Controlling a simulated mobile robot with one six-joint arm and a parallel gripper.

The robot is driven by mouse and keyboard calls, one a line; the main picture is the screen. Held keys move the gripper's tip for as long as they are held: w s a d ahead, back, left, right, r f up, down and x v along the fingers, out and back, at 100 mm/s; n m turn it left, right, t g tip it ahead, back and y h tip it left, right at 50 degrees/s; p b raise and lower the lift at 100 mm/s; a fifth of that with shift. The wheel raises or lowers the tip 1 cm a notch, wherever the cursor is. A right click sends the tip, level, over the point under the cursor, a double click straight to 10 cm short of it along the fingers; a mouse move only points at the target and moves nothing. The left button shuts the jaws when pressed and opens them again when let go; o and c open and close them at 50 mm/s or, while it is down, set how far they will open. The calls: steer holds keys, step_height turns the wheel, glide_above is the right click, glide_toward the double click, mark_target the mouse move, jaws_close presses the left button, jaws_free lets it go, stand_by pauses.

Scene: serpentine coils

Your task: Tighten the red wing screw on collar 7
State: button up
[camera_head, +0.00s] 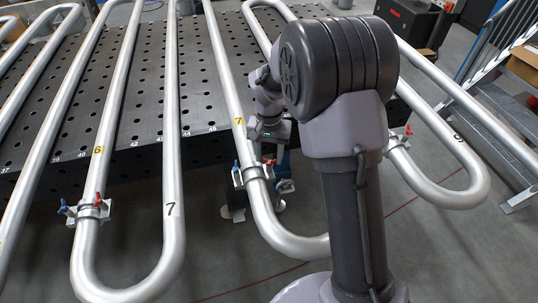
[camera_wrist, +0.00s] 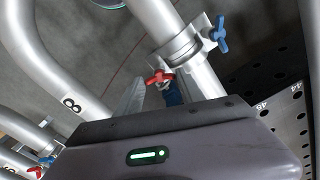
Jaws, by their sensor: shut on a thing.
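Collar 7 (camera_head: 253,174) clamps the silver tube marked with a yellow 7, just in front of the table edge. Its red wing screw (camera_head: 270,162) is on the right side, with a blue wing screw (camera_head: 236,171) on the left. In the wrist view the collar (camera_wrist: 182,49) is at upper middle. Its red wing screw (camera_wrist: 159,77) lies just beyond my gripper housing, at my gripper (camera_wrist: 155,92), which is shut on it. In the head view the screw is beside my arm's end, and the grip is too small to tell.
Collar 6 (camera_head: 88,210), with its own red and blue screws, is on the tube to the left. Another collar (camera_head: 398,141) is on the tube to the right, partly behind my arm. The perforated dark table (camera_head: 200,85) lies behind. Tube bends overhang open floor.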

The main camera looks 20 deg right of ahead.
steer(key=m+b, duration=0.1)
steer(key=m, duration=0.4)
steer(key=shift+w+r+m, duration=0.1)
steer(key=shift+m, duration=0.2)
steer(key=m+b, duration=0.1)
steer(key=m, duration=0.4)
steer(key=shift+m, duration=0.3)
steer(key=shift+r, duration=0.1)
steer(key=o, duration=1.4)
steer(key=shift+c, duration=0.2)
step_height(320, 180, up, 17)
steer(key=p, duration=0.5)
steer(key=shift+r+p, duration=0.15)
steer(key=shift+p, duration=0.15)
